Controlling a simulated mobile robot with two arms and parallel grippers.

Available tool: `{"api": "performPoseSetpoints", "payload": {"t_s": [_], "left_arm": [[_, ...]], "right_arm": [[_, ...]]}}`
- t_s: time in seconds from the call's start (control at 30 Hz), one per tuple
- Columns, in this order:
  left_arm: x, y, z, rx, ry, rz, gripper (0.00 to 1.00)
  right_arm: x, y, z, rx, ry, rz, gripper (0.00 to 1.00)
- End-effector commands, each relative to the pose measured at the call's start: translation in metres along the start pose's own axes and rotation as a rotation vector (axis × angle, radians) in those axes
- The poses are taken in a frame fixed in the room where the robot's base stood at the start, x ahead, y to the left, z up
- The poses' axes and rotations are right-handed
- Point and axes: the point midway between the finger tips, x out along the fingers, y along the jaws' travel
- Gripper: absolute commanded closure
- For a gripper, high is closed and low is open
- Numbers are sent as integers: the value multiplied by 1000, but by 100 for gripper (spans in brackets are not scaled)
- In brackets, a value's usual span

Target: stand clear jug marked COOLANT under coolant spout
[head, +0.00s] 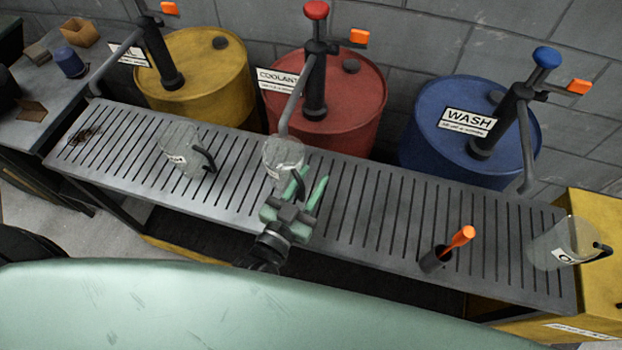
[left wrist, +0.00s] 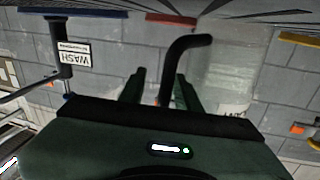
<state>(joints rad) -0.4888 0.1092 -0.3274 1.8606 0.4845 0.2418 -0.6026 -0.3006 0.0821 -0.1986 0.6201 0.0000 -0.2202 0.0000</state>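A clear jug (head: 283,152) with a black handle and a small pale label stands on the slatted bench, its label too small to read. The coolant spout (head: 290,112), a grey pipe from the red drum (head: 345,118) signed COOLANT, ends just above the jug's far rim as I see it. My left gripper (head: 306,186) is at the jug's handle, fingers apart. In the left wrist view the black handle (left wrist: 187,46) reaches down between the fingers (left wrist: 158,92), with a gap on one side. The clear jug wall (left wrist: 225,75) is faint there. My right gripper is not in view.
A second clear jug (head: 183,150) stands left on the bench (head: 380,215); a third (head: 562,243) stands at the right end. An orange-handled tool (head: 462,237) stands in a dark holder. Yellow (head: 205,75) and blue (head: 440,140) drums flank the red one, with spouts overhanging.

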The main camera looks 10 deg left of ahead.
Motion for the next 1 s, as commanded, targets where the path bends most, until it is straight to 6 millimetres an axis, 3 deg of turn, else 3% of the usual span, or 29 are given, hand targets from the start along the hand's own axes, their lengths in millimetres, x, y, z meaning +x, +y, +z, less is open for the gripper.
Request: {"api": "performPoseSetpoints", "payload": {"t_s": [0.53, 0.7, 1.0], "left_arm": [[-103, 1, 2, 0, -5, 3, 67], [-117, 0, 1, -1, -2, 1, 67], [-120, 0, 0, -1, -1, 1, 67]], "right_arm": [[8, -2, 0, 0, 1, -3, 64], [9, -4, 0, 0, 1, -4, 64], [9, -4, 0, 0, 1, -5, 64]]}}
